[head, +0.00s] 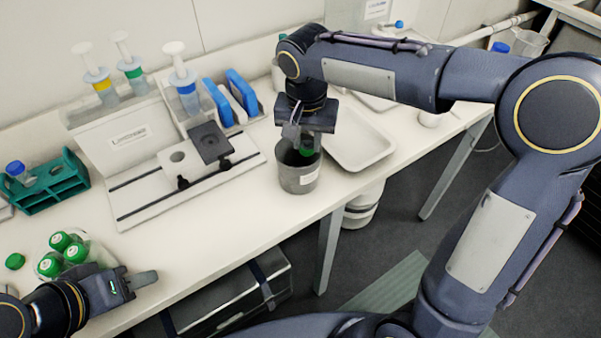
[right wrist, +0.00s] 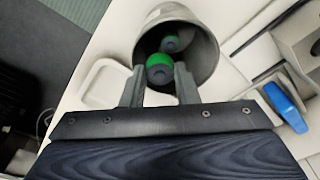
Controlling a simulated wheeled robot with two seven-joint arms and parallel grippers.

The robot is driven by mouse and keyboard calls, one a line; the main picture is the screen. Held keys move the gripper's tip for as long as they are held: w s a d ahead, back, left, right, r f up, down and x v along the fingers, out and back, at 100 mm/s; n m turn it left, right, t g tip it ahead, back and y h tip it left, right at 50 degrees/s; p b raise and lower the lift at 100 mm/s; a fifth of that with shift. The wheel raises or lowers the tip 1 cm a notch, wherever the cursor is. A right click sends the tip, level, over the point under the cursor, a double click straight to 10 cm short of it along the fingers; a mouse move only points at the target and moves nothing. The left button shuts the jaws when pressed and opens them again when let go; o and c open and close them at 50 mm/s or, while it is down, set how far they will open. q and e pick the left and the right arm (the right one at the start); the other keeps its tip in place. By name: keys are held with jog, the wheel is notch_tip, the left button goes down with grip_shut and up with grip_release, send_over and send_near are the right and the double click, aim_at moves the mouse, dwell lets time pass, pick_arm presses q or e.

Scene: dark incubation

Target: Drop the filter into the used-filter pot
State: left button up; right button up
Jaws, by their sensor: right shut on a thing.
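The used-filter pot (head: 298,181) is a grey cup with a pale label, upright near the table's front edge. My right gripper (head: 304,142) points down at its mouth. In the right wrist view its fingertips (right wrist: 158,75) are shut on a green-rimmed filter (right wrist: 160,64), seen against the pot's opening (right wrist: 207,62). A second green-and-grey piece (right wrist: 170,43) lies deeper inside the pot. The held filter's exact height relative to the rim is hard to tell. My left gripper (head: 142,279) is at the lower left beside green-capped vials; its finger gap is hidden.
A white tray (head: 378,158) lies right of the pot. A white stand (head: 140,195) with a dark block, upright syringes (head: 181,75) and blue pieces (head: 242,90) is to the left. Green-capped vials (head: 75,252) and a teal rack (head: 47,190) are further left.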

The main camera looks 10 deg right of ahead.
jog(key=o, duration=1)
jog(key=r, duration=0.5)
jog(key=s+r, duration=0.1)
jog(key=r, duration=0.1)
jog(key=shift+a+r, duration=0.2)
jog(key=shift+r, duration=0.15)
jog(key=shift+d, duration=0.1)
jog(key=s+d+f+n+t+y, duration=0.25)
jog(key=s+d, duration=0.55)
jog(key=s, duration=0.4)
jog(key=s+f+t+y, duration=0.2)
jog(key=s+f, duration=0.5)
jog(key=s, duration=0.1)
jog(key=shift+s+n, duration=0.4)
jog(key=shift+n, duration=0.05)
